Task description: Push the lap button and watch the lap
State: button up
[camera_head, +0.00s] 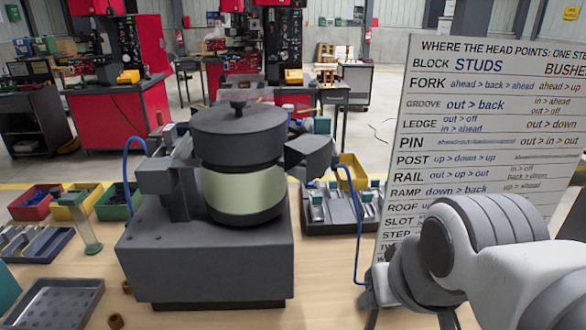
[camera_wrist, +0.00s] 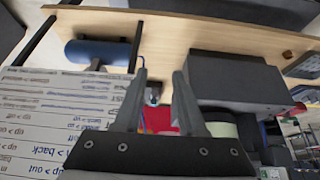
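The bowl feeder stands on the bench in the head view, with a dark round bowl (camera_head: 238,135) above a pale green band (camera_head: 240,190) and a grey box base (camera_head: 205,265). I cannot pick out a lap button for certain in either view. My gripper (camera_wrist: 160,73) is open and empty in the wrist view, its fingers apart. The wrist picture looks upside down; the grey base (camera_wrist: 232,75) lies right of the fingers, apart from them. In the head view my white arm fills the lower right, and the fingertips cannot be made out there.
A tall lettered board (camera_head: 475,120) stands right of the feeder, close to my arm. Red (camera_head: 35,202) and green (camera_head: 118,203) bins and a grey tray (camera_head: 60,303) lie left. Blue cables arch beside the feeder. A dark blue cylinder (camera_wrist: 97,53) shows in the wrist view.

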grip_shut()
dwell(1.4)
